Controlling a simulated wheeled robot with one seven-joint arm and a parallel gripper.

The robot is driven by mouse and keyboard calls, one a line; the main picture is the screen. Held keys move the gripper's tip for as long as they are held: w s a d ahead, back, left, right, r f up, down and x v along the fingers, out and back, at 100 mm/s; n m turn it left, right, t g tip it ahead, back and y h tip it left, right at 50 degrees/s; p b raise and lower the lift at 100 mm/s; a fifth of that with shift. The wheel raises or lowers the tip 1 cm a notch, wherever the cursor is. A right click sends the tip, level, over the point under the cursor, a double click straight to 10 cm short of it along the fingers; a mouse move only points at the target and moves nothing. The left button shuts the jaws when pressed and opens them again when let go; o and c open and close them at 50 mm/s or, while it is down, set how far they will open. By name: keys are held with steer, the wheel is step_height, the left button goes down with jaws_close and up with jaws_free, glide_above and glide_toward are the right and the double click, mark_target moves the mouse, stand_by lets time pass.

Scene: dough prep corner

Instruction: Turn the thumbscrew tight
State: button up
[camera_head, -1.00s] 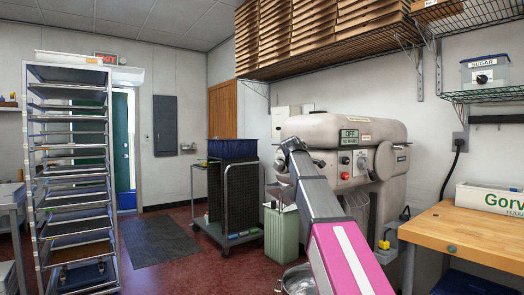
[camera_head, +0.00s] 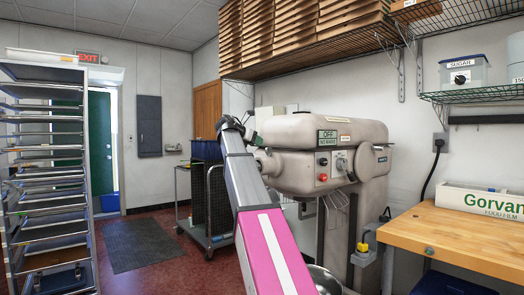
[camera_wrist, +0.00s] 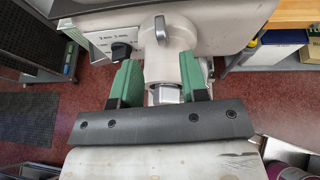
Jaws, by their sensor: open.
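The thumbscrew (camera_wrist: 161,28) is a small grey upright tab on top of the pale round hub (camera_wrist: 172,62) of the mixer in the wrist view. My gripper (camera_wrist: 160,78) is open, with one green finger on each side of the hub's near end and a silver square-ended piece showing between them. The thumbscrew stands beyond the fingertips, apart from them. In the head view my gripper (camera_head: 240,127) is near the hub (camera_head: 266,162) at the left end of the beige mixer (camera_head: 300,132). I cannot make out the thumbscrew there, and contact with the hub is unclear.
A black knob (camera_wrist: 121,50) sits left of the hub. A wooden table (camera_head: 455,238) stands at the right, with a wire shelf (camera_head: 475,95) above. A dark cart (camera_head: 205,200) stands behind my arm. A tall tray rack (camera_head: 45,170) is at the left; red floor lies between.

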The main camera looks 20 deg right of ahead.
mark_target(269, 149)
steer(key=x, duration=0.9)
steer(key=shift+w+d+f, duration=0.1)
steer(key=shift+d+f, duration=0.1)
steer(key=shift+d, duration=0.15)
jaws_close()
